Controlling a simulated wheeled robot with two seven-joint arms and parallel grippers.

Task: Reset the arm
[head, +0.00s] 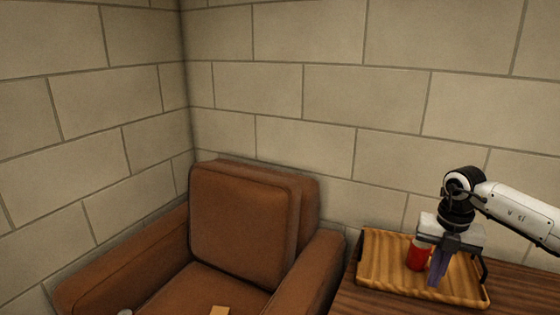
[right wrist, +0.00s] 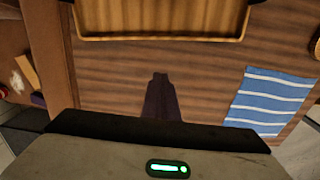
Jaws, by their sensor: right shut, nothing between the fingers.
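My right arm comes in from the right in the head view. Its gripper (head: 437,280) has dark purple fingers pointing down, in front of the tray in the picture. In the right wrist view the fingers (right wrist: 159,78) are together with nothing between them, over the wooden table (right wrist: 210,75). A red can (head: 416,254) shows just left of the fingers in the head view, apart from their grip. My left gripper is not in view.
A wooden tray (head: 385,246) with dark handles lies on the table; its edge (right wrist: 160,38) shows at the top of the wrist view. A blue striped cloth (right wrist: 268,98) lies to the right there. A brown armchair (head: 240,220) stands left, with a tan block (head: 220,311).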

